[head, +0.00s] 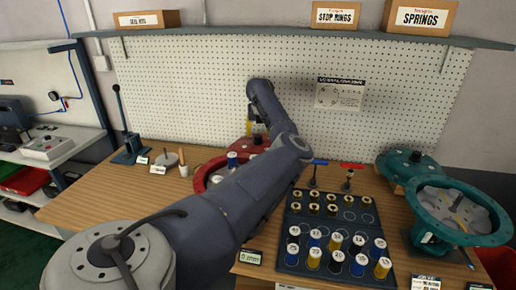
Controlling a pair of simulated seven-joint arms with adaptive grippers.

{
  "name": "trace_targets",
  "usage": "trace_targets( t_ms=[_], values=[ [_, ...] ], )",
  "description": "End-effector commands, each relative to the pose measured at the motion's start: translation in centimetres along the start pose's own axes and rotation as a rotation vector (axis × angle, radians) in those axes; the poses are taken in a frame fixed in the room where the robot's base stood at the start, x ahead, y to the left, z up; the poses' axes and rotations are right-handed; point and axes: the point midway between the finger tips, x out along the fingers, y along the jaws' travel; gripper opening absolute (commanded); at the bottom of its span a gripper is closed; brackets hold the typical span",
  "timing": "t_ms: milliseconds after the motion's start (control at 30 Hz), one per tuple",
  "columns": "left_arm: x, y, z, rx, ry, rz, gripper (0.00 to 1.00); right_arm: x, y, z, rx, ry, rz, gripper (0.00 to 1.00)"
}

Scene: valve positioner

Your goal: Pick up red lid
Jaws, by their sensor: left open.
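The red lid (260,146) lies at the back middle of the bench, near the pegboard. My left arm hides part of it. A red round housing (202,178) shows at its front left, also partly behind the arm. My left gripper (250,130) hangs from the far end of the arm, pointing down above the left part of the lid. It is open and looks empty. It is small and partly hidden, so I cannot tell whether it touches the lid. My right gripper is not in view.
A dark tray (287,240) of numbered cylinders and small round parts stands front right of the arm. A teal housing (424,217) and teal lid (398,164) are at the right. Blue and red T-handled tools stand behind the tray. A lever press (130,150) stands left.

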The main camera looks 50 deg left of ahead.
Motion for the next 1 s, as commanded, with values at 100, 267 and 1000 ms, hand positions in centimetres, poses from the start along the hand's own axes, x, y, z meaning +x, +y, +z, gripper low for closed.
trace_targets(
  t_ms=[100,267,1000],
  values=[
    [1.6,0.3,-0.1,0.001,0.003,0.002,0.58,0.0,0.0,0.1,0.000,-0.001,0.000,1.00],
    [3.5,0.2,-0.2,0.002,0.003,0.000,0.58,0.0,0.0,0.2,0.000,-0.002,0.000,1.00],
    [4.7,0.2,-0.2,0.001,0.001,0.000,0.28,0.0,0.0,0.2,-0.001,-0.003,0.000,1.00]
  ],
)
